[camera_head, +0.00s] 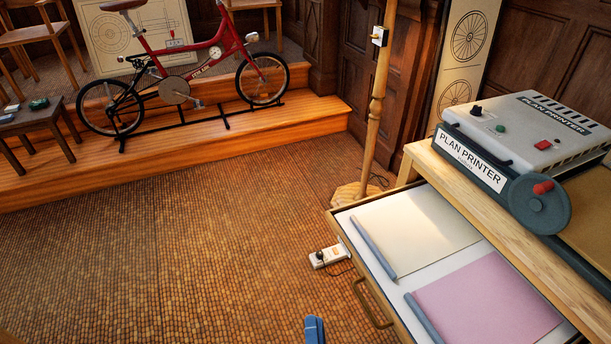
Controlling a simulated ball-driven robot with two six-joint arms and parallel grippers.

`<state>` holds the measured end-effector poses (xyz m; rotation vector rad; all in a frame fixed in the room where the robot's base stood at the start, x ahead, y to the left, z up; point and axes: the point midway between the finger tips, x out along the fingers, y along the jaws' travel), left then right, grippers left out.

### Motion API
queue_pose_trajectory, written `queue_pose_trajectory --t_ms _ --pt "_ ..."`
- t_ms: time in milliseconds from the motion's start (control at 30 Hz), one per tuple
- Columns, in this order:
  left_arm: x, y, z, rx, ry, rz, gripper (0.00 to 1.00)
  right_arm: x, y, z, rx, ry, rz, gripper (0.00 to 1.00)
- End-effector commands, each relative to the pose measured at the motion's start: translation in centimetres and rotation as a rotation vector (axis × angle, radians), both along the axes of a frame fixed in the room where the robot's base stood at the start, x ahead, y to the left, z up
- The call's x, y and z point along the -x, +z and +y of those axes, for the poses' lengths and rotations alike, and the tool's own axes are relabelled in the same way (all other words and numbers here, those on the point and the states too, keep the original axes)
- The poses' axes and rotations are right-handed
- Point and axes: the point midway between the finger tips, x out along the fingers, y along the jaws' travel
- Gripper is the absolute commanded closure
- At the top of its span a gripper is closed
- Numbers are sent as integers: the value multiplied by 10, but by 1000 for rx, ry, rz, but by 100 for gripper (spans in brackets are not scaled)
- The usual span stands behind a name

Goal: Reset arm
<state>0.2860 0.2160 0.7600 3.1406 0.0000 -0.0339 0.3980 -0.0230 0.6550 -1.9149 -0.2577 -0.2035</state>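My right gripper (315,330) shows as a small blue shape at the bottom edge, a little right of the middle. Only its tip end is in the picture, and I cannot tell whether it is open or shut. No object shows at its tip. It is over the brown floor, left of the open drawer (400,293) and apart from it. My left gripper is not in view.
The drawer holds a cream sheet (419,229) and a pink sheet (487,302). A plan printer (525,135) stands on the wooden cabinet at right. A white socket block (327,257) lies by the drawer. A red bicycle (190,65) stands on the step. The left floor is clear.

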Motion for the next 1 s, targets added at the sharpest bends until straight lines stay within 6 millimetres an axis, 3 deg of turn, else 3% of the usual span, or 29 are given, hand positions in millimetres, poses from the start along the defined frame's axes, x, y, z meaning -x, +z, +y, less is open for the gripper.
queue_pose_trajectory --t_ms 167,333,500,700,867,1000 --pt "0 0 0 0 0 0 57 15 46 -3 280 127 -121 64" --pt "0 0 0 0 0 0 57 34 74 -32 610 137 -173 64" --pt "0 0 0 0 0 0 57 53 89 -75 914 76 -137 64" --pt "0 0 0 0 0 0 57 76 104 -128 1149 -38 -21 64" --pt "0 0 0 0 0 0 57 94 114 -160 1210 -127 68 64" --pt "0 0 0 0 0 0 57 108 109 -181 1213 -183 158 64"
